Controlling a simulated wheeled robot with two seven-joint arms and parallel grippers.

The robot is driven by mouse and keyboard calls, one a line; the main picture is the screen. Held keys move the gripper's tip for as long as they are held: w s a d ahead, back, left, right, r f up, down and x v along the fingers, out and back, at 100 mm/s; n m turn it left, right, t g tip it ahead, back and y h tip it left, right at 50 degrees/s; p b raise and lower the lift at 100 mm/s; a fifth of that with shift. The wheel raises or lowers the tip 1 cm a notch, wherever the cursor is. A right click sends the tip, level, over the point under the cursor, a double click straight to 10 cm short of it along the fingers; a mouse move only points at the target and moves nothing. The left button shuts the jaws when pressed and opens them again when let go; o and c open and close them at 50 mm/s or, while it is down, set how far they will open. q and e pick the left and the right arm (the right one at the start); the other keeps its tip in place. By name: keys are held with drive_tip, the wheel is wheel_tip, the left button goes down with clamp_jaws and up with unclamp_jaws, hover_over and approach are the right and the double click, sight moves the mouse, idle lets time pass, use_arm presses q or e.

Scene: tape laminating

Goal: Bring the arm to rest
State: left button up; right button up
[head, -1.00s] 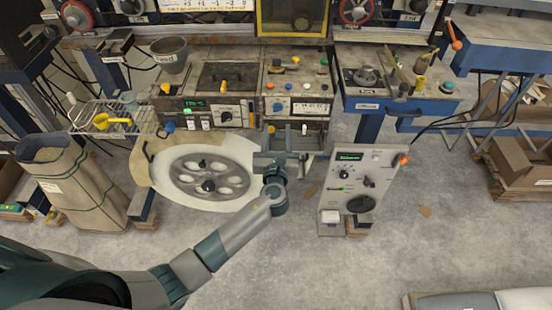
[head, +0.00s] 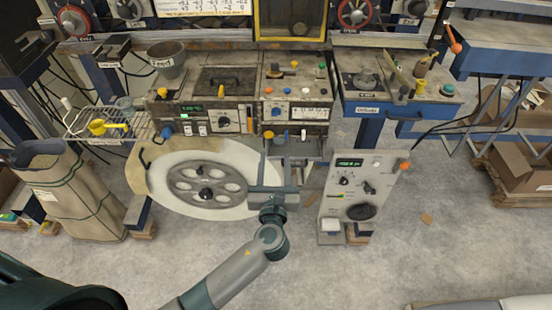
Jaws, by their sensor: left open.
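My left arm comes in from the lower left. Its gripper (head: 277,163) points away from me, its two fingers spread apart with nothing seen between them. It is in front of the control bench (head: 240,105), just right of the round turntable (head: 207,186) and left of the grey control box (head: 353,192). I cannot tell whether the fingertips touch the bench front. My right gripper is not in view.
A wire basket (head: 108,128) with a yellow scoop (head: 107,127) stands at the left, above an open paper sack (head: 68,195). A blue workbench (head: 390,107) is at the right. The concrete floor (head: 450,240) at the lower right is mostly clear.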

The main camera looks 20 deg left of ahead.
use_arm(q)
drive_tip(key=shift+f, duration=0.1)
drive_tip(key=s+a+f+n+g+h+b, duration=0.15)
drive_tip(key=s+f+n+g, duration=0.35)
drive_tip(key=f, duration=1.1)
drive_tip(key=s+a+f+n+g+h+b, duration=0.1)
drive_tip(key=s+f+n+b, duration=0.35)
drive_tip(key=f, duration=1.05)
drive_tip(key=s+a+f+n+g+h, duration=0.1)
drive_tip(key=s+f+n+g, duration=0.45)
drive_tip(key=f, duration=1.05)
drive_tip(key=s+a+f+n+g+b, duration=0.1)
drive_tip(key=s+f+n, duration=0.4)
drive_tip(key=s, duration=0.8)
drive_tip(key=s+a+f+n+g+h+b, duration=0.1)
drive_tip(key=s+f+n, duration=0.4)
drive_tip(key=s+f, duration=0.5)
drive_tip(key=s+a+f+n+g+b, duration=0.2)
drive_tip(key=s+f+n, duration=0.3)
drive_tip(key=s, duration=1.1)
wheel_tip(320, 180, down, 2)
drive_tip(key=shift+a+f+n+g+b, duration=0.2)
drive_tip(key=shift+a+n+g+b, duration=0.1)
drive_tip(key=shift+g+b, duration=0.25)
drive_tip(key=shift+h, duration=0.25)
